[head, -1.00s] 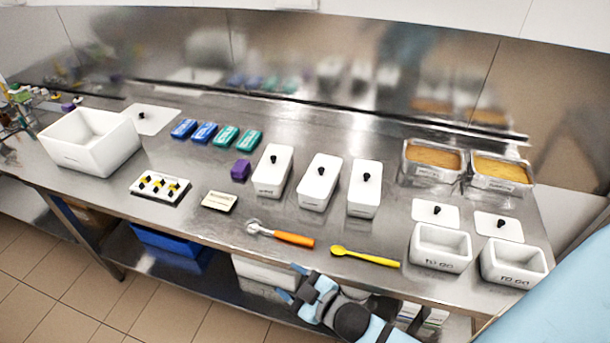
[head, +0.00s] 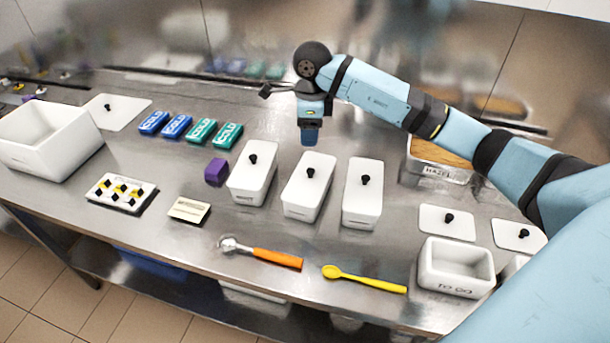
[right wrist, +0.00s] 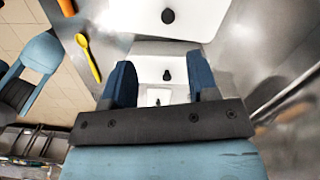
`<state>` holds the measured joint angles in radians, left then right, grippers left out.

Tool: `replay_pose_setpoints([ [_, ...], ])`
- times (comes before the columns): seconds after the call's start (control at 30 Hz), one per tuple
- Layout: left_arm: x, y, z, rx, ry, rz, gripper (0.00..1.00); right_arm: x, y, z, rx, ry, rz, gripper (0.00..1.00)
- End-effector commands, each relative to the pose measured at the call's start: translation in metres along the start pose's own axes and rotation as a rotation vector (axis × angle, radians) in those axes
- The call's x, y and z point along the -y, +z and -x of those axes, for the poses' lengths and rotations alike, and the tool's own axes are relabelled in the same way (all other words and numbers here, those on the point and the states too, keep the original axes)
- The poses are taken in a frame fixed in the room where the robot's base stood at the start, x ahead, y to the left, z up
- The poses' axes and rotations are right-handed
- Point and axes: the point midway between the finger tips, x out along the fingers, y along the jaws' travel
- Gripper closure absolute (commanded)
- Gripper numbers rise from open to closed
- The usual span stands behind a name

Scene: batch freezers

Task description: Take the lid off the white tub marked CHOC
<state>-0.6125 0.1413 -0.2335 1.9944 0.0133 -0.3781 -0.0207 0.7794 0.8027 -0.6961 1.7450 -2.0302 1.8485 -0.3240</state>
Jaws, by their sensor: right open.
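Three white lidded tubs with black knobs stand in a row mid-counter: a left one (head: 250,178), a middle one (head: 307,192) and a right one (head: 361,199). Their markings are too small to read, so I cannot tell which is CHOC. All three lids are on. My right gripper (head: 309,139) points down just behind the middle tub in the head view, apart from its knob. In the right wrist view its fingers (right wrist: 162,85) are spread, with white lids and black knobs showing between and beyond them. My left gripper is out of view.
An orange-handled scoop (head: 275,259) and a yellow spoon (head: 370,281) lie in front. A purple block (head: 216,171) and blue and green COLD packs (head: 200,132) are left. A white TO GO tub (head: 455,283) and a HAZEL pan (head: 440,174) are right. My right arm crosses above the right side.

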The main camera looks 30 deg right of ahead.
Motion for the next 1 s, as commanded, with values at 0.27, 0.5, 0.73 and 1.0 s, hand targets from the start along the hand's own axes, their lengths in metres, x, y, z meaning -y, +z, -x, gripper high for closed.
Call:
replay_pose_setpoints([
  [0.27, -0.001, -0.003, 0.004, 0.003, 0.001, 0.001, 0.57, 0.006, -0.008, -0.037, -0.034, -0.02, -0.008, 0.46],
  [0.5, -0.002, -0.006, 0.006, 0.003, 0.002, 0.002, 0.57, 0.008, -0.008, -0.074, -0.03, -0.021, -0.008, 0.46],
  [0.73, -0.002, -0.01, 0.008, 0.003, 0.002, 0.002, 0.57, 0.008, -0.008, -0.091, -0.03, -0.019, -0.009, 0.46],
  [1.0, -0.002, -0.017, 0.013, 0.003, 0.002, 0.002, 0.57, 0.01, -0.009, -0.128, -0.029, -0.02, -0.008, 0.46],
])
